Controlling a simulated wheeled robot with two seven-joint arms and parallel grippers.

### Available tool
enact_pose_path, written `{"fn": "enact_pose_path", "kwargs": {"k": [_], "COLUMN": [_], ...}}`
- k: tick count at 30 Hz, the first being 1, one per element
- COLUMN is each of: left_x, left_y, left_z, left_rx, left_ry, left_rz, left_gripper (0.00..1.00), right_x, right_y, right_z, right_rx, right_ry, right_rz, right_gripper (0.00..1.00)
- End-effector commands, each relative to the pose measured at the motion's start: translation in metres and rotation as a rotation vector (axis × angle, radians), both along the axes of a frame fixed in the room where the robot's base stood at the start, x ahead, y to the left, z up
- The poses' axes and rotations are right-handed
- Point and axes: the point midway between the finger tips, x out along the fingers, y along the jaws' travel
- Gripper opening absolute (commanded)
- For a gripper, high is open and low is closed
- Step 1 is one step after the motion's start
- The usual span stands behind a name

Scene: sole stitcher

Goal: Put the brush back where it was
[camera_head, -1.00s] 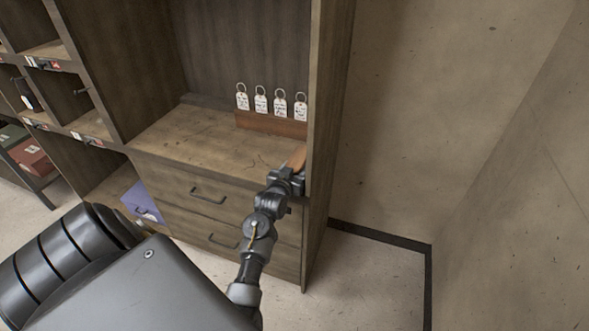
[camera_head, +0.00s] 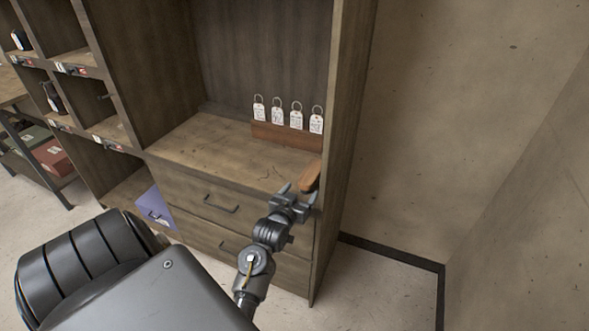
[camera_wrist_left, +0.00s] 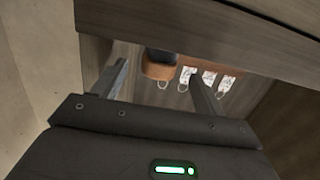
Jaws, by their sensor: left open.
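The brush (camera_head: 310,176), with an orange-brown wooden back, sits at the right front of the cabinet's shelf (camera_head: 225,150), close to the right side wall. In the left wrist view the brush (camera_wrist_left: 160,70) shows its wooden back and a dark part, beyond and between the fingers. My left gripper (camera_head: 300,192) is open at the shelf's front edge, just in front of the brush. The fingers hold nothing, and a gap shows between them and the brush in the wrist view. My right gripper is in neither view.
Several white tags on rings (camera_head: 296,116) hang above a reddish-brown wooden block (camera_head: 285,135) behind the brush. The cabinet's right side panel (camera_head: 345,140) stands close to the gripper. Drawers (camera_head: 215,200) lie below the shelf. The shelf's left part is clear.

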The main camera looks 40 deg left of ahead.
Motion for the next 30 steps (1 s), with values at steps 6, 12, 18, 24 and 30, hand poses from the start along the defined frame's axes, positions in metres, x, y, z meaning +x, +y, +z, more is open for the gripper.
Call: {"fn": "enact_pose_path", "kwargs": {"k": [6, 12, 18, 24, 30], "left_x": [-0.033, -0.043, -0.043, -0.043, -0.043], "left_y": [-0.011, -0.015, -0.015, -0.015, -0.015], "left_z": [0.005, 0.007, 0.007, 0.007, 0.01], "left_rx": [0.001, 0.0, -0.001, 0.0, 0.0], "left_ry": [0.0, 0.0, -0.001, -0.001, -0.001], "left_rz": [0.001, 0.0, 0.0, 0.001, 0.001], "left_gripper": [0.72, 0.72, 0.72, 0.72, 0.72], "right_x": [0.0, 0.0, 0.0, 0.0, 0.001], "right_y": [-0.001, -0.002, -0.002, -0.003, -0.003], "right_z": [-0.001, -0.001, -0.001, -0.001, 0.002], "right_rx": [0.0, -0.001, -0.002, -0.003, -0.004], "right_ry": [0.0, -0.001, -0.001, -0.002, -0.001], "right_rz": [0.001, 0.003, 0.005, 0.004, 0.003], "right_gripper": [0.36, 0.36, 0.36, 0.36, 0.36]}}
